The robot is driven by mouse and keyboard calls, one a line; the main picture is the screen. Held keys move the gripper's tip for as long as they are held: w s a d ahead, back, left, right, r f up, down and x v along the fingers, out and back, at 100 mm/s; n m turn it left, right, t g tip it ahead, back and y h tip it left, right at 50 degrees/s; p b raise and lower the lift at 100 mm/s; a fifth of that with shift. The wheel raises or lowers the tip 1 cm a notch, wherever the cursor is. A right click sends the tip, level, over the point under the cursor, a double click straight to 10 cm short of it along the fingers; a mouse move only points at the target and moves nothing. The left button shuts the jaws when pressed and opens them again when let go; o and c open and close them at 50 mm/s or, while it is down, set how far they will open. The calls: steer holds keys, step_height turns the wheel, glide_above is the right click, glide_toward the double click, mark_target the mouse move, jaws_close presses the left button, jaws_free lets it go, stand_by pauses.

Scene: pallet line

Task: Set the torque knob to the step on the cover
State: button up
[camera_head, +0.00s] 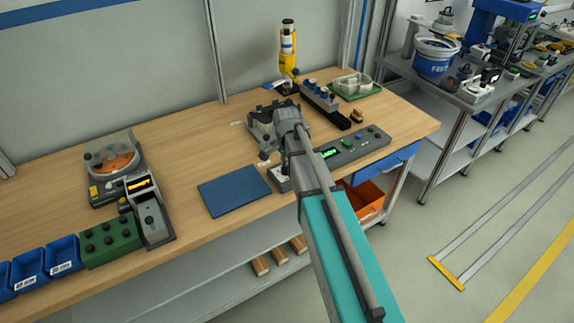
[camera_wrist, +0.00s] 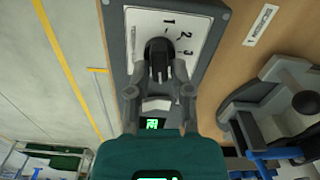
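The torque knob (camera_wrist: 158,52) is black and round with a raised grip, on a white dial plate (camera_wrist: 150,20) marked 1, 2 and 3. The dial is at one end of a long grey control box (camera_head: 355,148) with a green display (camera_head: 328,153). My gripper (camera_wrist: 165,72) is at the knob, its two fingers apart on either side of the grip. I cannot tell whether they touch it. In the head view my arm largely hides the gripper and knob. A grey fixture (camera_head: 262,130) stands behind the box; I cannot read any step on a cover.
A label strip (camera_wrist: 261,25) lies on the bench beside the box. A blue mat (camera_head: 234,191) lies left of it. A yellow tool (camera_head: 288,48) and a dark block rack (camera_head: 325,103) stand behind. An orange bin (camera_head: 364,198) is below the bench edge.

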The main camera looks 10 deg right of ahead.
jaws_close()
steer(key=shift+n, duration=0.4)
steer(key=n, duration=0.3)
steer(key=shift+a, duration=0.1)
steer(key=shift+w+a+n, duration=0.1)
steer(key=shift+w+n, duration=0.05)
steer(key=shift+n, duration=1.85)
steer(key=o, duration=0.6)
jaws_free()
steer(key=shift+c, duration=0.2)
steer(key=shift+m, duration=0.3)
